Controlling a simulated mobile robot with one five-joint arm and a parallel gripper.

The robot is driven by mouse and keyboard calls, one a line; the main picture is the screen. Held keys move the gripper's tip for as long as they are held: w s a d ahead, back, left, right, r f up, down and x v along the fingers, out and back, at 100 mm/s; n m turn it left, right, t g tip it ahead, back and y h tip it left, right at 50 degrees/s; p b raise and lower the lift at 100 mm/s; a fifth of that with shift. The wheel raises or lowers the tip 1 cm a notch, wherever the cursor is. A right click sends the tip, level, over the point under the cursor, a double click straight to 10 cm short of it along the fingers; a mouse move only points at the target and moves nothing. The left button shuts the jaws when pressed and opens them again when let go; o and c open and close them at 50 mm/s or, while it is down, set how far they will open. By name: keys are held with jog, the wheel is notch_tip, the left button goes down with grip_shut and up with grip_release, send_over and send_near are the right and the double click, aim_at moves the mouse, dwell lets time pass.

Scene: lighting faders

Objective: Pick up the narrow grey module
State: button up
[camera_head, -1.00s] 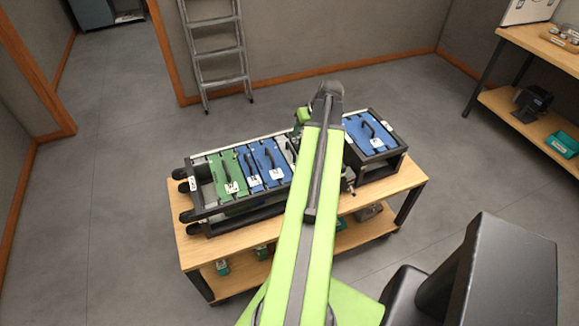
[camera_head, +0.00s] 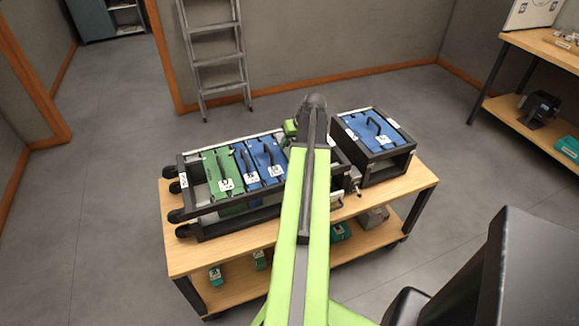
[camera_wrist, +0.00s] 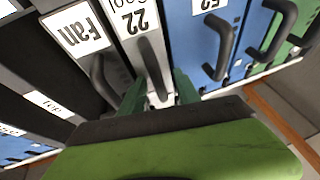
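The narrow grey module (camera_wrist: 134,27) is a light grey slab with a white label reading 22 and a dark handle (camera_wrist: 153,68), in the middle of the wrist view. My gripper (camera_wrist: 158,92) has its two green fingers apart, one on each side of that handle near its lower end. I cannot tell whether either finger touches it. In the head view the module and fingertips are hidden behind my arm; only a green part of my gripper (camera_head: 290,127) shows beside it, over the rack (camera_head: 205,207).
A dark module labelled Fan (camera_wrist: 78,30) is left of the grey one in the wrist view; a blue module (camera_wrist: 193,30) is right. The head view shows a green module (camera_head: 222,172) in the rack. A separate frame with a blue module (camera_head: 358,130) stands on the cart (camera_head: 275,253).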

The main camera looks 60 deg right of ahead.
jog(key=shift+r, duration=0.1)
jog(key=shift+c, duration=0.5)
grip_shut()
dwell(0.8)
